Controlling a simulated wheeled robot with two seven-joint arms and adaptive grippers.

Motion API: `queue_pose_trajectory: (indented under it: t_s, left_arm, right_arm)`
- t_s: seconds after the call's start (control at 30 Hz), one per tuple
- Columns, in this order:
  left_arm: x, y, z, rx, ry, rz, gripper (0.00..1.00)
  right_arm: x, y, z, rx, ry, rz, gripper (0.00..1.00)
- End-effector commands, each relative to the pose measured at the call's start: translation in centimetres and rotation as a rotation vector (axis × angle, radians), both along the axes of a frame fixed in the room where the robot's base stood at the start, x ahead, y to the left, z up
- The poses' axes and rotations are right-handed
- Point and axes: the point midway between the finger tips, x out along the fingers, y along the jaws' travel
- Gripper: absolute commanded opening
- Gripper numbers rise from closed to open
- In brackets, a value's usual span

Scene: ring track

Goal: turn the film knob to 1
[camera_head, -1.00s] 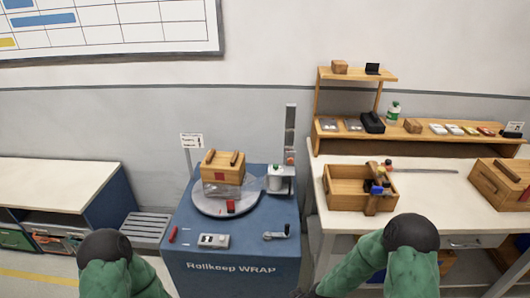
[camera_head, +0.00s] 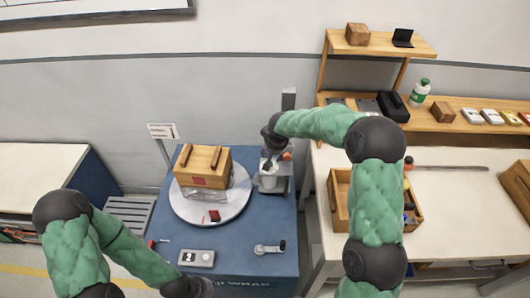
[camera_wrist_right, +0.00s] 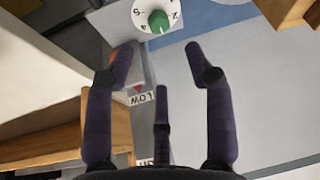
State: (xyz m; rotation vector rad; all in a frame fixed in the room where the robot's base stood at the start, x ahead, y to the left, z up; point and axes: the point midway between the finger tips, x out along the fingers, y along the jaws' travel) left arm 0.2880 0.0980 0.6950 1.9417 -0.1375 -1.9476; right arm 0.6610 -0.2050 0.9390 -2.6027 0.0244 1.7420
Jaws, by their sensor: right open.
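The film knob (camera_wrist_right: 158,20) is green and sits on a white dial with numbers at the top of the right wrist view. Digits from 2 to 5 show around it; I cannot tell where its pointer stands. My right gripper (camera_wrist_right: 160,62) is open and empty, its fingers spread below the dial and apart from the knob. In the head view the right gripper (camera_head: 271,151) hangs over the grey carriage (camera_head: 279,187) of the wrapping machine and hides the knob. My left gripper (camera_head: 190,288) is low at the front of the machine, its fingers unclear.
A wooden box (camera_head: 203,163) stands on the round turntable (camera_head: 236,205) beside the carriage. A control panel (camera_head: 197,258) and a crank (camera_head: 268,249) lie toward the machine's front. A mast (camera_head: 288,98) rises behind the carriage. An open wooden crate (camera_head: 340,200) is at right.

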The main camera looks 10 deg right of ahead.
Motion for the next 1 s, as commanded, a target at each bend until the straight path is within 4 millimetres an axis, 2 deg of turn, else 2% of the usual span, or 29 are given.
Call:
queue_pose_trajectory:
  t_s: [0.6, 0.8, 1.0]
  left_arm:
    - [0.0, 0.0, -1.9, 0.000, 0.001, 0.000, 0.40]
    - [0.0, 0.0, -2.1, 0.000, 0.000, 0.000, 0.40]
    - [0.0, 0.0, -2.1, 0.000, 0.000, 0.000, 0.40]
  right_arm:
    - [3.4, -0.1, -8.6, 0.001, 0.001, -0.001, 0.54]
    - [3.9, -0.1, -9.8, 0.001, 0.001, -0.001, 0.54]
    - [4.0, -0.1, -9.9, 0.001, 0.000, -0.001, 0.54]
